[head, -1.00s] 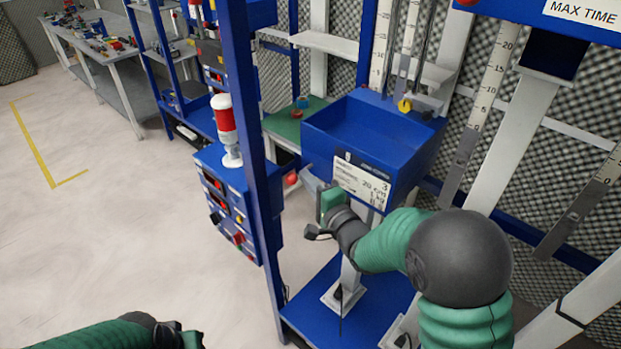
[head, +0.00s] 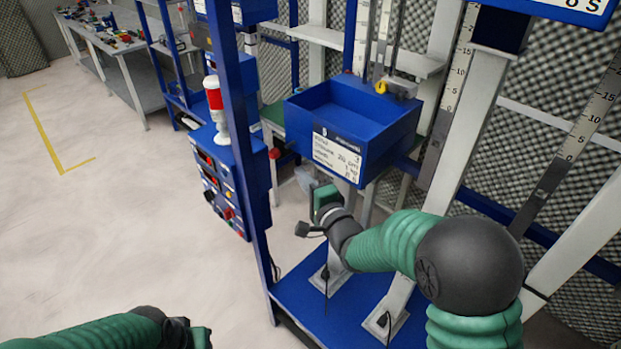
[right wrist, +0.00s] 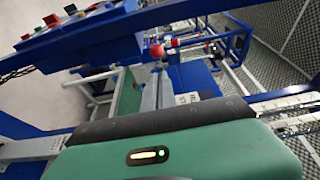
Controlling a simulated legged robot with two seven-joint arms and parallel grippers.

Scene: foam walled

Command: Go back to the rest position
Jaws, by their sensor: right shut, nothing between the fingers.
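My right gripper (head: 310,182) is in front of and below the blue box with the white label (head: 350,125) in the head view. It is shut with nothing held, and its fingers look apart from the box. In the right wrist view the grey fingers (right wrist: 157,92) point away past the green gripper body. My left arm (head: 110,332) comes in low at the left of the head view. Its end (head: 200,338) is cut by the lower edge, and its fingers are too hidden to judge.
A blue post (head: 240,150) stands left of my right arm, with a control box (head: 225,180) and red-white signal lamp (head: 215,108) beside it. A blue base plate (head: 310,310) lies below. Open floor (head: 110,230) lies left. A cluttered bench (head: 95,45) stands far left.

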